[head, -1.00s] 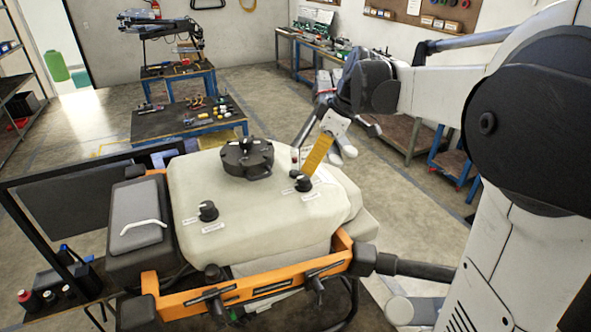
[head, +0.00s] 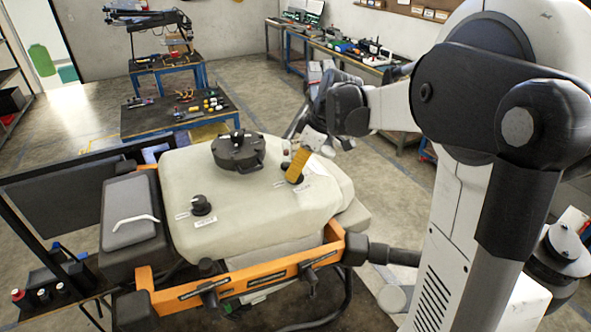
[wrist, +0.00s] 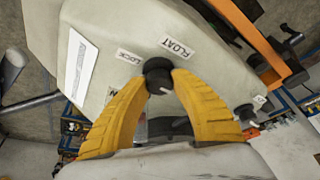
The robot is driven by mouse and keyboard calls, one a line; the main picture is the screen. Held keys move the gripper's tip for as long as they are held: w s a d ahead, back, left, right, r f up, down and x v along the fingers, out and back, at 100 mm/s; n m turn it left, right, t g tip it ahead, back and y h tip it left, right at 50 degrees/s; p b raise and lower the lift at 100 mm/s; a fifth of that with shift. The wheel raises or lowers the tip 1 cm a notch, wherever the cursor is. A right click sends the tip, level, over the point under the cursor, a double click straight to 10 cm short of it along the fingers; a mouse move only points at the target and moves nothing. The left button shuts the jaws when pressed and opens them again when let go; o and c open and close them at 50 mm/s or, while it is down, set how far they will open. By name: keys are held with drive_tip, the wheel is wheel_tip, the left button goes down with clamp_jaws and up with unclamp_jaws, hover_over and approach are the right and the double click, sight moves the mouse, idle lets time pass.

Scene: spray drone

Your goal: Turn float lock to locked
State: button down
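The float lock is a black round knob (wrist: 157,70) on the pale tank (head: 225,185). In the wrist view a LOCK label (wrist: 130,56) lies to its upper left and a FLOAT label (wrist: 178,48) to its upper right. A small white mark shows at the knob's lower edge. My gripper (wrist: 158,77) has its two yellow fingertips against opposite sides of the knob and appears shut on it. In the head view my gripper (head: 293,178) reaches down to the tank's right side, and a yellow finger mostly hides the knob.
A second black knob (head: 201,205) stands on the tank's front left. A black round cap (head: 238,150) rises at the tank's back. An orange frame (head: 240,282) runs along the front. Tables with tools (head: 175,115) stand behind.

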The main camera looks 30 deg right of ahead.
drive_tip(key=shift+m, duration=0.3)
drive_tip(key=m+h+b, duration=0.1)
drive_tip(key=m, duration=0.1)
drive_tip(key=m+t+h+b, duration=0.1)
drive_tip(key=m, duration=0.2)
drive_tip(key=shift+f+m, duration=0.1)
drive_tip(key=shift+m, duration=0.2)
drive_tip(key=m+h+b, duration=0.1)
drive_tip(key=m+h, duration=0.1)
drive_tip(key=m, duration=0.3)
drive_tip(key=m+h, duration=0.1)
drive_tip(key=m, duration=0.2)
drive_tip(key=m+h+b, duration=0.1)
drive_tip(key=m, duration=0.1)
drive_tip(key=shift+m+g, duration=0.4)
drive_tip(key=m, duration=0.2)
drive_tip(key=m+g+h+b, duration=0.1)
drive_tip(key=m, duration=0.2)
drive_tip(key=shift+g, duration=0.3)
drive_tip(key=c, duration=1)
unclamp_jaws()
drive_tip(key=shift+c, duration=0.2)
